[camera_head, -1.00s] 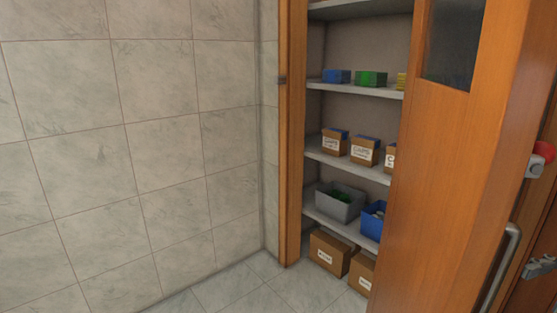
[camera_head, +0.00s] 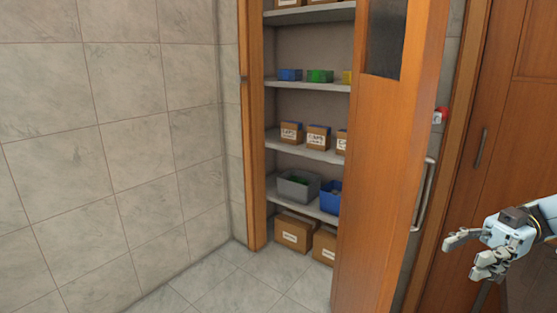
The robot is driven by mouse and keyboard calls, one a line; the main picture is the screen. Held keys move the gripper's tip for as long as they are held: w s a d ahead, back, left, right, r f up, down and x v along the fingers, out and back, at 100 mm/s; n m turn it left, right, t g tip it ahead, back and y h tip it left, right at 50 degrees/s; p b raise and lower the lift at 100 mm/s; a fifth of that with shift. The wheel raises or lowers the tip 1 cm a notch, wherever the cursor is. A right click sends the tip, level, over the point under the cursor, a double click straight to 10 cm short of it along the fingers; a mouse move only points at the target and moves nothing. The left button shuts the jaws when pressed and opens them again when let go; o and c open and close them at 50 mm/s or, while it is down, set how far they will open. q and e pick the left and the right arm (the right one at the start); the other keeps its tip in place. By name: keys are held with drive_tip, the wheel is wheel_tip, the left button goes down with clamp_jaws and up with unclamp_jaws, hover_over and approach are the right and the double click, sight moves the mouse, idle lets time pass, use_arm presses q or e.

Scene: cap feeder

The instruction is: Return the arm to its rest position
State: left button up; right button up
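My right gripper (camera_head: 462,259) is at the lower right of the head view, with its arm coming in from the right edge. Its two fingers are apart, and nothing shows between them. It appears in front of the brown wooden doors, to the right of the open cupboard door's long metal handle (camera_head: 424,195), with a visible gap between them in the picture. My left gripper is not in view.
Cardboard boxes (camera_head: 293,232) stand at the bottom. A tiled wall (camera_head: 110,150) fills the left. The tiled floor (camera_head: 215,285) in front is clear.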

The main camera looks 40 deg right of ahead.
drive_tip(key=w+a+f+m+t+h+b, duration=0.15)
drive_tip(key=a+f+m+h+b, duration=0.35)
drive_tip(key=f, duration=1.1)
drive_tip(key=a+f+m+t+h+b, duration=0.25)
drive_tip(key=f+m+h, duration=0.3)
drive_tip(key=f, duration=0.95)
drive_tip(key=w+a+f+m+t+h+b, duration=0.1)
drive_tip(key=a+f+m+t+h+b, duration=0.35)
drive_tip(key=f, duration=1.15)
drive_tip(key=s+a+f+g+h, duration=0.2)
drive_tip(key=s+f+g, duration=0.1)
drive_tip(key=f, duration=0.2)
drive_tip(key=s+a+f+g+h, duration=0.1)
drive_tip(key=s+a+f+g, duration=0.2)
drive_tip(key=s+f+g, duration=0.15)
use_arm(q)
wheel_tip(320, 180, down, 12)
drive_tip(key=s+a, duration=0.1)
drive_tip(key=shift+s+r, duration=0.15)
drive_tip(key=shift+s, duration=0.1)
use_arm(e)
drive_tip(key=s+a+f+n+g, duration=0.1)
drive_tip(key=s+f+g, duration=0.4)
drive_tip(key=s, duration=0.7)
drive_tip(key=shift+a+g, duration=0.4)
drive_tip(key=shift+f, duration=0.1)
